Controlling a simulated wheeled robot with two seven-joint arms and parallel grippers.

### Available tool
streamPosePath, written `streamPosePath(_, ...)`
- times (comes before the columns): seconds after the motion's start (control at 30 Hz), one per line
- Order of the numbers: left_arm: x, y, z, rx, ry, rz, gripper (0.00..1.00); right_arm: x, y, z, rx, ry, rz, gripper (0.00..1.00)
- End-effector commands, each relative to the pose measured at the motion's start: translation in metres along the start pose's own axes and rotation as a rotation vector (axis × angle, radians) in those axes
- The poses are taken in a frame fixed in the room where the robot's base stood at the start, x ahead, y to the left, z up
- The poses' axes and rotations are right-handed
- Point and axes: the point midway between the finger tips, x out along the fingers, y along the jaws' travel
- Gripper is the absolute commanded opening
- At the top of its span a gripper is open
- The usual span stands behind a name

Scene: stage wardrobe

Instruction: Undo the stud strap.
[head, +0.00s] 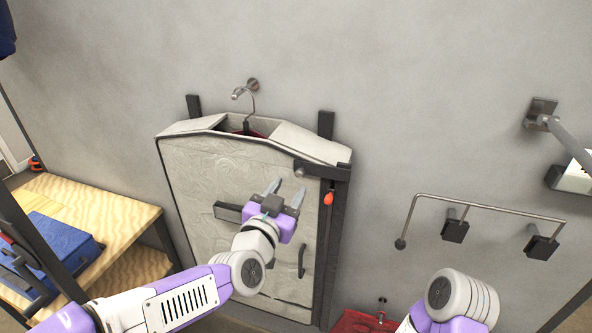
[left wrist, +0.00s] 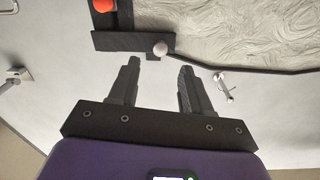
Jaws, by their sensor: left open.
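A short dark stud strap (head: 330,172) lies across the upper right corner of a pale grey garment cover (head: 210,165) on the wall. A round grey stud (head: 299,173) shows at the strap's left end. In the left wrist view the strap (left wrist: 118,41) and the pale stud (left wrist: 160,48) are just beyond the fingertips. My left gripper (head: 286,190) is open and empty, in front of the cover, a little below and left of the stud. Its fingers also show apart in the left wrist view (left wrist: 158,68). My right gripper is out of the picture.
An orange pull (head: 328,198) hangs below the strap. A dark bar (head: 228,211) and a handle (head: 302,261) are on the cover's front. A hook (head: 243,93) is above it. A wooden table (head: 110,205) stands left; a metal rail (head: 500,208) is right.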

Motion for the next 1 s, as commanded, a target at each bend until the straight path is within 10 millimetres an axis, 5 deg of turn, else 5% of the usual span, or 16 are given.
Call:
streamPosePath(0.4,0.057,0.000,0.002,-0.001,-0.004,0.000,0.48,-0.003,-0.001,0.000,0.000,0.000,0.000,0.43)
streamPosePath(0.77,0.063,0.000,0.003,-0.001,-0.004,0.000,0.48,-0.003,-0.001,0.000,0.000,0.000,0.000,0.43)
streamPosePath(1.0,0.063,0.000,0.003,-0.001,-0.004,0.000,0.15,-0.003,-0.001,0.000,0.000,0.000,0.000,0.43)
